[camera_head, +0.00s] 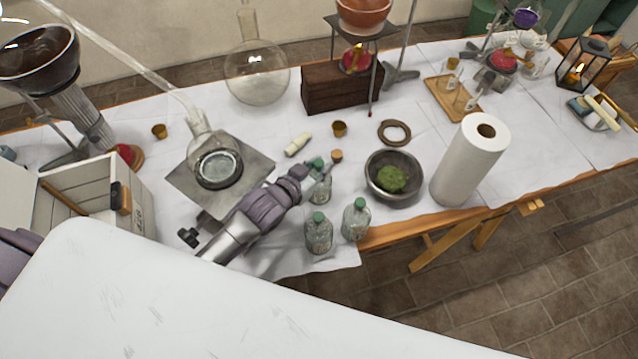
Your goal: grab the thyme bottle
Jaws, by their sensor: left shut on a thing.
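My left gripper (312,174) reaches in from the lower left, over the front part of the table. The labels are too small to read, so I cannot tell which bottle is thyme. My right gripper is not in view.
A steel bowl with green matter (378,167) and a paper towel roll (468,165) stand to the right. A wooden block (335,92) lies behind.

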